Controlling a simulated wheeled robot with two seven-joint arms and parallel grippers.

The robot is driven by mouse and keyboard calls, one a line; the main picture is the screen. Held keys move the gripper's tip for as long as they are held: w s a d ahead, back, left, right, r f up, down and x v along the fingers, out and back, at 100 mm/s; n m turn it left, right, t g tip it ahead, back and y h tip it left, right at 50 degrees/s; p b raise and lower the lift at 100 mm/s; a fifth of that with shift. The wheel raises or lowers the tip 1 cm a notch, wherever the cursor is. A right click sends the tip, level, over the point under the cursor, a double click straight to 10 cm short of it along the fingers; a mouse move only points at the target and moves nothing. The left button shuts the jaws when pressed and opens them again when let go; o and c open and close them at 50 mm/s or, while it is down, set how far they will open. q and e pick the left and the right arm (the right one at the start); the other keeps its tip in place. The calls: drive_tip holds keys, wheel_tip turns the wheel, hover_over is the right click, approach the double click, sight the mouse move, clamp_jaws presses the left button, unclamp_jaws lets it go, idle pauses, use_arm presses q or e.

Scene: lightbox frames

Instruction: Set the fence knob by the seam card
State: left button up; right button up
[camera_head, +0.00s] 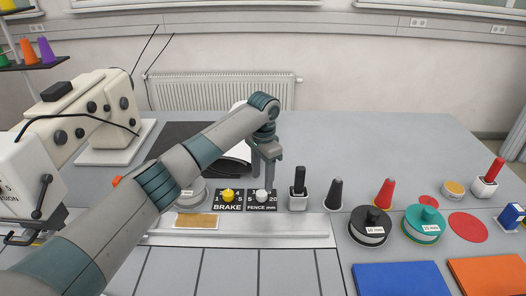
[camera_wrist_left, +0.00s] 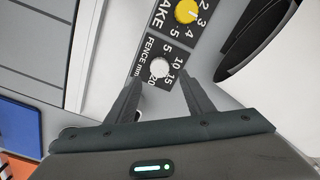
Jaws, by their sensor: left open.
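The white fence knob (camera_head: 262,195) sits on a black dial plate marked FENCE mm; it also shows in the left wrist view (camera_wrist_left: 160,68). Its numbers include 5, 10, 15 and 20; I cannot read its pointer. My left gripper (camera_head: 265,178) is open and empty, pointing down over the fence knob. In the left wrist view the knob appears between the spread fingertips (camera_wrist_left: 162,78); I cannot tell whether they touch it. A tan card (camera_head: 197,220) lies on the metal strip in front of the dials; no writing is legible, so I cannot tell whether it is the seam card.
The yellow brake knob (camera_head: 228,195) is beside the fence dial. A black disc (camera_head: 370,222) labelled 10 mm and a teal disc (camera_head: 424,219) labelled 15 mm stand to the right. A white sewing machine (camera_head: 105,115) stands left. The table's back right is clear.

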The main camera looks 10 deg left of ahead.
sight(263, 193)
use_arm(q)
wheel_tip(263, 193, up, 12)
drive_tip(key=b, duration=0.2)
drive_tip(key=shift+f+b, duration=0.25)
drive_tip(key=shift+b, duration=0.15)
drive_tip(key=shift+s+d, duration=0.1)
